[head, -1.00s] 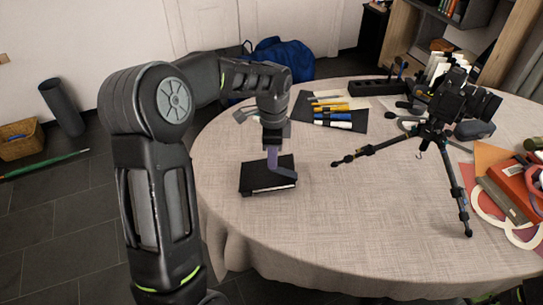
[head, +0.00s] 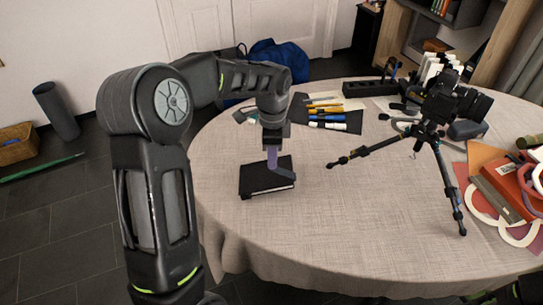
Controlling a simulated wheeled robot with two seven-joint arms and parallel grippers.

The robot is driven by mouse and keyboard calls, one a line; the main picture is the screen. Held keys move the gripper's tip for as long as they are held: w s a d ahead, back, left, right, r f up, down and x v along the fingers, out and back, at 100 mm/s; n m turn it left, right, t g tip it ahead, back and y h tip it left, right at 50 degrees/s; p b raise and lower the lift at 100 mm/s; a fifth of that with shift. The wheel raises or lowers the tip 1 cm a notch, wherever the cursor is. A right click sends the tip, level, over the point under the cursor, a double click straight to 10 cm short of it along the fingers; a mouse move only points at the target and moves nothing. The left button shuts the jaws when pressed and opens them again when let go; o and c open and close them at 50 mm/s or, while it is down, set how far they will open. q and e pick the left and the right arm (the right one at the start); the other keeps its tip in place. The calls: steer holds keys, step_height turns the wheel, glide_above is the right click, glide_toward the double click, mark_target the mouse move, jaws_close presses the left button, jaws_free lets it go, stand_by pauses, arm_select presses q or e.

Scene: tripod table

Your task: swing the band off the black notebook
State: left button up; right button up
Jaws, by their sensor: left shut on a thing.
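The black notebook (head: 258,181) lies flat and closed on the round table, left of the tripod, with its pale page edge facing me. A purple-grey band (head: 272,160) runs from my left gripper down to the notebook's right side. My left gripper (head: 272,147) points down just above the notebook's far part and is shut on the band. The fingertips are small and partly merge with the band, so the exact grip is hard to see.
A black tripod with a camera (head: 447,98) stands right of the notebook, one leg reaching toward it. A dark mat with pens (head: 335,122) lies behind. Red and orange items (head: 510,186) crowd the right edge. The cloth in front of the notebook is clear.

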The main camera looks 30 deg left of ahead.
arm_select(q)
steer(key=shift+w+d+r+p, duration=0.2)
steer(key=shift+d+r+p, duration=0.1)
steer(key=shift+d+r, duration=0.1)
steer(key=shift+w+d+r+p, duration=0.3)
steer(key=shift+d+r+p, duration=0.1)
steer(key=shift+d+r, duration=0.05)
stand_by(0.6)
steer(key=shift+w+d+r+p, duration=0.25)
steer(key=shift+d+r+p, duration=0.15)
steer(key=shift+d, duration=0.05)
steer(key=shift+r, duration=0.1)
steer(key=shift+w+d+r+p, duration=0.3)
steer(key=shift+d+r+p, duration=0.1)
steer(key=shift+d, duration=0.1)
stand_by(0.4)
